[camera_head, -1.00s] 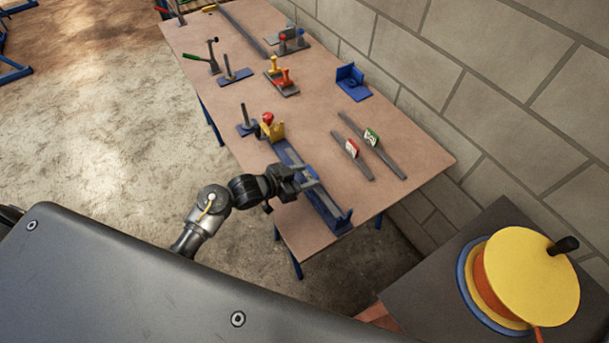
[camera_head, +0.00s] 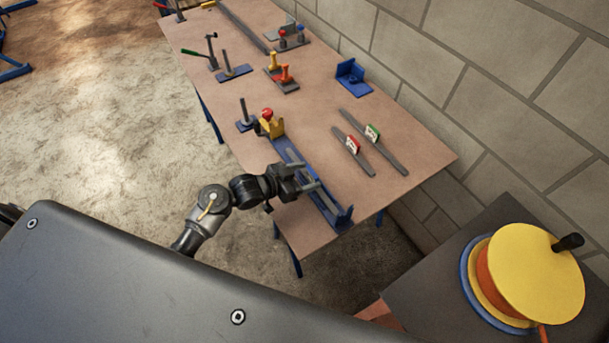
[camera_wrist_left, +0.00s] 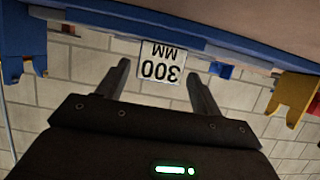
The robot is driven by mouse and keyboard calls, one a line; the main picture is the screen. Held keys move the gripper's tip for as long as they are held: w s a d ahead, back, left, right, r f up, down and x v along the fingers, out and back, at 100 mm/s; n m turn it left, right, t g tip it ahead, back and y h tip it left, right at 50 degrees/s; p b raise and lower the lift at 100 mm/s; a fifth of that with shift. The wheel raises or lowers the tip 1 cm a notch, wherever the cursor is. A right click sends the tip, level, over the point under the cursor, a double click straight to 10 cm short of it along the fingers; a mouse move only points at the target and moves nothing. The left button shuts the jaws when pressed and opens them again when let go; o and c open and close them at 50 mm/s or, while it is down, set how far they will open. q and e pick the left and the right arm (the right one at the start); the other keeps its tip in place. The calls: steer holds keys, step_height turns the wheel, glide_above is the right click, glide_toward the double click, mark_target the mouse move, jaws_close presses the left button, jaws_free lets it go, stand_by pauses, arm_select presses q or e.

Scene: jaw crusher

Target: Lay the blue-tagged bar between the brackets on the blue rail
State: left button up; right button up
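The blue rail (camera_head: 332,210) lies along the near part of the table, with a yellow bracket (camera_head: 272,127) at its far end and a blue bracket (camera_head: 344,214) at its near end. A grey bar (camera_wrist_left: 125,25) lies along the rail between the brackets in the left wrist view. Its white "300 MM" tag (camera_wrist_left: 161,62) appears upside down there; a bit of blue shows beside it. My left gripper (camera_head: 311,177) is open at the rail, its fingers (camera_wrist_left: 160,80) apart on either side of the tag. Contact cannot be told. My right gripper is not in view.
A red-tagged bar (camera_head: 361,159) and a green-tagged bar (camera_head: 386,152) lie right of the rail. A block wall borders the table's right side.

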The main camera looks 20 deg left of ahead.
arm_select(q)
steer(key=shift+o, duration=0.8)
steer(key=shift+s, duration=0.1)
steer(key=shift+s+a, duration=0.15)
steer(key=b+v, duration=0.1)
steer(key=v, duration=0.9)
steer(key=shift+r, duration=0.2)
steer(key=shift+s, duration=0.1)
